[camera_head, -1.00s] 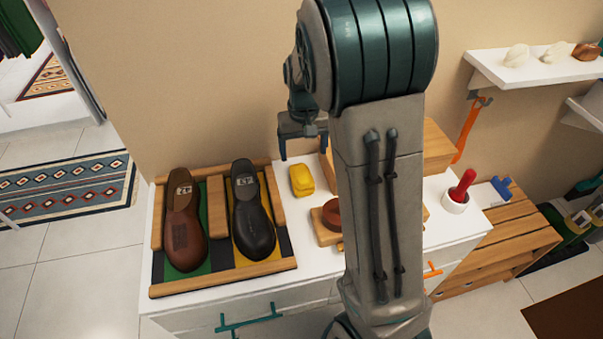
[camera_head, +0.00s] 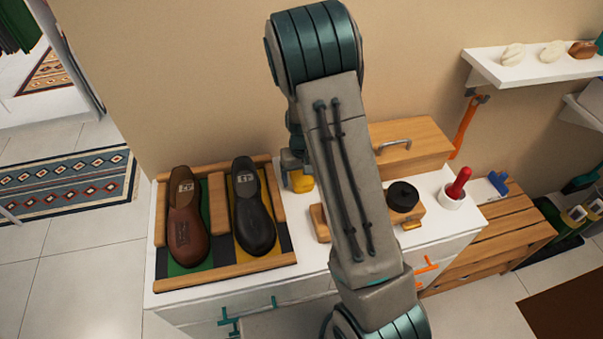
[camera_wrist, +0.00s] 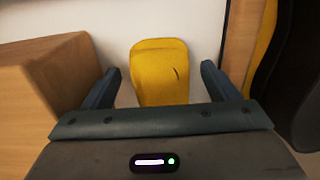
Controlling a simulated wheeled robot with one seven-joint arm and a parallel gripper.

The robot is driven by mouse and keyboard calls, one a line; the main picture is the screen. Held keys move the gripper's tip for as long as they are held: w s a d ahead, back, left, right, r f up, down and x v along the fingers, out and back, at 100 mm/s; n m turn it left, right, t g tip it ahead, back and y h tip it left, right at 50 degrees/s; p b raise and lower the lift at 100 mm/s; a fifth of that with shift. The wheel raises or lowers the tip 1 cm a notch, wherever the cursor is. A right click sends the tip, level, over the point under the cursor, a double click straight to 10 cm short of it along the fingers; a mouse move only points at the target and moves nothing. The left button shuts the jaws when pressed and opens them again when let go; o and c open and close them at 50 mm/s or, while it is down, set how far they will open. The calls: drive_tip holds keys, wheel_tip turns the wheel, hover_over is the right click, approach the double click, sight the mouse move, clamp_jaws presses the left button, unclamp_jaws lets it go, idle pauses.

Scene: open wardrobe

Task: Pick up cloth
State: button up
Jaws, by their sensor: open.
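The cloth is a folded yellow bundle (camera_wrist: 161,72) on the white cabinet top. In the wrist view it lies between my gripper's two fingers, with a gap on each side. My gripper (camera_wrist: 160,85) is open and empty, pointing at the cloth. In the head view my gripper (camera_head: 298,180) is at the cloth (camera_head: 302,183) and partly covers it. Whether the fingertips reach down beside the cloth is hard to tell.
A wooden tray (camera_head: 225,277) with a brown shoe (camera_head: 186,225) and a black shoe (camera_head: 252,210) stands left of the cloth. A wooden box (camera_head: 415,143) stands to its right. A red-handled tool (camera_head: 460,182) sits in a white cup farther right.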

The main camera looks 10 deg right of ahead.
drive_tip(key=shift+f, duration=0.6)
drive_tip(key=c, duration=1.1)
drive_tip(key=shift+r, duration=0.15)
wheel_tip(320, 180, up, 10)
drive_tip(key=shift+f+b, duration=0.1)
drive_tip(key=shift+b, duration=0.7)
drive_tip(key=shift+o, duration=0.7)
